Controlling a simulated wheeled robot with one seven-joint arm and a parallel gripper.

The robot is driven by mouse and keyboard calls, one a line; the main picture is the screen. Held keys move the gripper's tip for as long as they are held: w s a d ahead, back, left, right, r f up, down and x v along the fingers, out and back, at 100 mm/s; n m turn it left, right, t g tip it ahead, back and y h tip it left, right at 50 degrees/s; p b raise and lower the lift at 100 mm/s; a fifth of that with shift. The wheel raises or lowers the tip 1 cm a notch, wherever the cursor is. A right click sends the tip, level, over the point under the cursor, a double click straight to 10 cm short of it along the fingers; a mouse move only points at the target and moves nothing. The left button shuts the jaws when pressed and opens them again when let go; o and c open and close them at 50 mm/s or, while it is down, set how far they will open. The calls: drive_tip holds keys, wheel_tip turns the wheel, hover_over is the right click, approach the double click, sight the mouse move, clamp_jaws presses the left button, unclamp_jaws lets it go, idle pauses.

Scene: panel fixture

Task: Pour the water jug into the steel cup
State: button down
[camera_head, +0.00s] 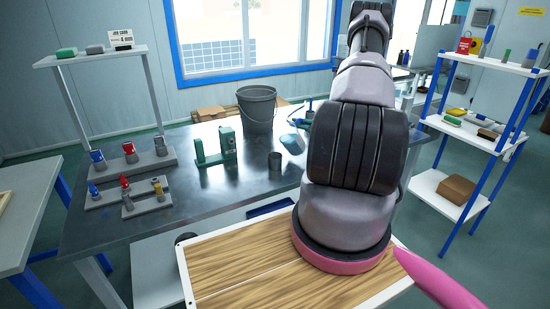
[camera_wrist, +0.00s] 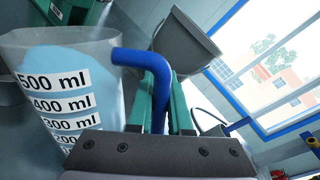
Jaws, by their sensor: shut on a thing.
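The water jug (camera_wrist: 62,90) is clear with ml labels and light blue contents, and it fills the left of the wrist view. My gripper (camera_wrist: 166,90) is shut on its blue handle (camera_wrist: 150,62), with teal fingers on either side. In the head view the jug (camera_head: 293,143) looks tilted, up and right of the steel cup (camera_head: 274,160), which is a small dark grey cylinder upright on the table. The two look apart. My arm hides the gripper's grip in the head view. I see no water stream.
A grey bucket (camera_head: 257,112) stands behind the cup on the dark metal table (camera_head: 180,205). A green fixture (camera_head: 215,148) stands left of the cup. Racks with coloured parts (camera_head: 130,170) sit at the table's left. Bare table lies in front of the cup.

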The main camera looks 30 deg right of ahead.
drive_tip(key=shift+s+a+r+n+p, duration=0.15)
drive_tip(key=shift+a+r+n+p, duration=0.2)
drive_tip(key=shift+a+n, duration=0.4)
idle(2.7)
drive_tip(key=shift+d, duration=0.1)
